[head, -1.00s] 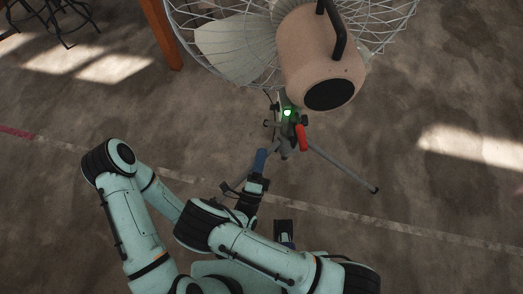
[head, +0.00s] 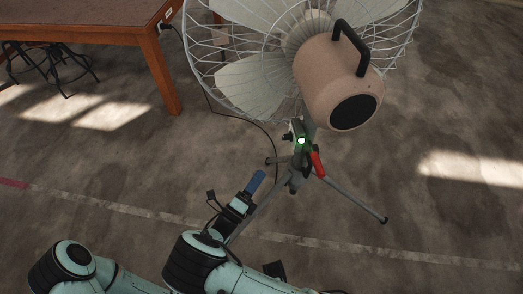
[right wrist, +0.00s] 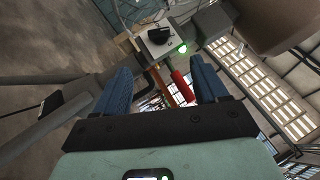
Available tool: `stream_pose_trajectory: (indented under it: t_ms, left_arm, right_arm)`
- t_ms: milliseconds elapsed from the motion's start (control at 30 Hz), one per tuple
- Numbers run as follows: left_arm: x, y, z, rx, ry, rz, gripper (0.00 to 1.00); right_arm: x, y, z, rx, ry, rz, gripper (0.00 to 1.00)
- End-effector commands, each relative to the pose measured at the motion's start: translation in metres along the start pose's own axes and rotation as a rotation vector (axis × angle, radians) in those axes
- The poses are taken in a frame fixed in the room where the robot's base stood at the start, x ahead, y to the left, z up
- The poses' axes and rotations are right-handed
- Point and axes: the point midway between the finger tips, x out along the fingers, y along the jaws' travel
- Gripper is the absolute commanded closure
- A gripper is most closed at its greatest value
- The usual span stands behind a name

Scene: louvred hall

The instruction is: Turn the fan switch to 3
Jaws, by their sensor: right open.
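The fan (head: 338,80) stands on a tripod, with a tan motor housing, black handle and white wire cage. In the right wrist view a pale grey switch box (right wrist: 166,46) carries a black knob (right wrist: 159,36) and a lit green lamp (right wrist: 182,48). In the head view the green lamp (head: 301,141) shows on the stand, but the knob cannot be made out. My right gripper (head: 255,182) is below and left of the box. In the right wrist view its blue fingers (right wrist: 161,66) are apart and empty, with the box beyond them. My left gripper cannot be made out.
A red lever (head: 317,164) sticks out below the switch box; it also shows between the fingers in the right wrist view (right wrist: 182,87). Tripod legs (head: 350,202) spread over the floor. A wooden table (head: 85,22) stands at the upper left. A cable hangs behind the stand.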

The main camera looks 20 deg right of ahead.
Motion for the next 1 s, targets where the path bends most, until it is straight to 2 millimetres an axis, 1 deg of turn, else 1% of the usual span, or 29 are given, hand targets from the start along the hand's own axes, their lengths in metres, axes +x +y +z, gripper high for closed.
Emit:
stream_pose_trajectory:
  t_ms: [167,267,500,700,800,1000]
  left_arm:
    - [0.001,0.001,-0.001,0.002,0.002,0.001,0.40]
    - [0.001,0.001,-0.001,0.002,0.002,0.002,0.40]
    - [0.002,0.000,-0.001,0.002,0.003,0.002,0.40]
    - [0.003,0.000,-0.002,0.002,0.005,0.002,0.40]
    - [0.003,0.000,-0.002,0.002,0.006,0.002,0.40]
    - [0.004,0.000,-0.003,0.002,0.007,0.002,0.40]
  right_arm:
    - [0.012,0.001,-0.002,-0.002,0.019,0.001,0.28]
    - [0.026,0.000,-0.002,-0.001,0.020,0.000,0.28]
    - [0.077,0.001,-0.003,-0.002,0.020,0.000,0.28]
    - [0.113,0.001,-0.004,-0.002,0.017,0.001,0.28]
    - [0.126,0.001,-0.004,-0.001,0.017,0.001,0.28]
    - [0.136,0.001,-0.003,-0.001,0.015,0.002,0.28]
